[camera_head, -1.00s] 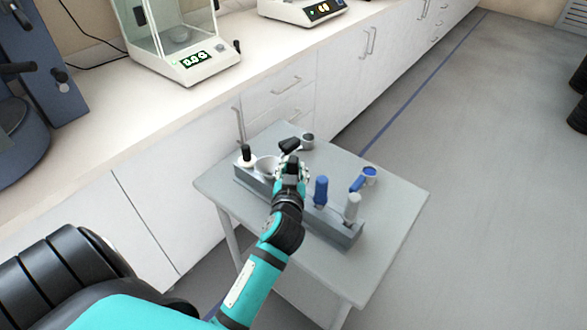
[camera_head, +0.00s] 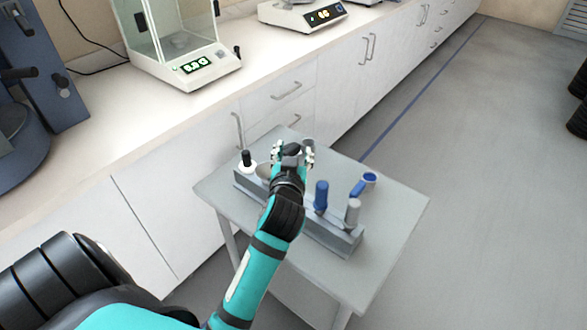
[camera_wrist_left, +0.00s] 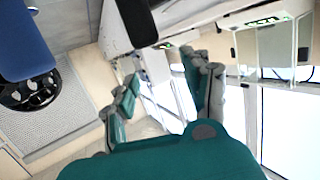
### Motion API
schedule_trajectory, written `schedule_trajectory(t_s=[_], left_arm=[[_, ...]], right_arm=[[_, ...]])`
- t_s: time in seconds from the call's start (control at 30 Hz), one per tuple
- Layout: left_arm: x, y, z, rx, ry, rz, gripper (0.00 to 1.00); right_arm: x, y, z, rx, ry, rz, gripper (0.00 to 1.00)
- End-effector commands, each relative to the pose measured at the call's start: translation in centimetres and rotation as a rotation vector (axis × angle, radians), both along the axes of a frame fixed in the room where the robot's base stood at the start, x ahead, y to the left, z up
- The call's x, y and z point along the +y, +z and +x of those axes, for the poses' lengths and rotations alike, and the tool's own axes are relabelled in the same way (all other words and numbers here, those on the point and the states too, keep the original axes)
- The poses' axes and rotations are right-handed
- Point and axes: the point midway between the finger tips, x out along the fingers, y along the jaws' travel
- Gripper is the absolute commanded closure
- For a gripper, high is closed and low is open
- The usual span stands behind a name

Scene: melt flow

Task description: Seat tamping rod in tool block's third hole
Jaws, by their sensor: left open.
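The grey tool block (camera_head: 313,237) sits on the small grey table. A black-knobbed white tool (camera_head: 247,160), a pale funnel-like piece (camera_head: 263,171), a blue-handled tool (camera_head: 321,196) and a grey-handled tool (camera_head: 352,212) stand along it. My left gripper (camera_head: 293,153) is open above the block's middle, its fingers spread. A black handle end (camera_head: 291,149) shows by the fingers and seems to be the tamping rod; its lower part is hidden. In the left wrist view a black handle (camera_wrist_left: 136,20) is above the open fingers (camera_wrist_left: 162,88). The third hole is hidden by my arm.
A grey cup (camera_head: 308,144) stands behind my gripper. The white counter (camera_head: 110,110) with balances runs behind.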

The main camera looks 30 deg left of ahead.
Motion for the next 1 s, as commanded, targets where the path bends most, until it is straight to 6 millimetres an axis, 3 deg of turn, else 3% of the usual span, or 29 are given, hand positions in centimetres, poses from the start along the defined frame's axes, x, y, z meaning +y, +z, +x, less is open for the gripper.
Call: schedule_trajectory(t_s=[0.2, 0.57, 0.93, 1.0], left_arm=[[0.0, 2.7, 0.0, -0.002, -0.001, -0.001, 0.51], [0.0, 3.1, 0.0, 0.002, -0.001, -0.001, 0.49], [0.0, 3.0, 0.0, 0.002, -0.001, -0.001, 0.01], [0.0, 3.0, 0.0, 0.002, -0.001, -0.001, 0.0]], right_arm=[[0.0, 0.0, 0.0, 0.0, 0.0, 0.0, 0.58], [0.0, 0.0, 0.0, 0.0, 0.0, 0.0, 0.58], [0.0, 0.0, 0.0, 0.0, 0.0, 0.0, 0.58], [0.0, 0.0, 0.0, 0.0, 0.0, 0.0, 0.58]])
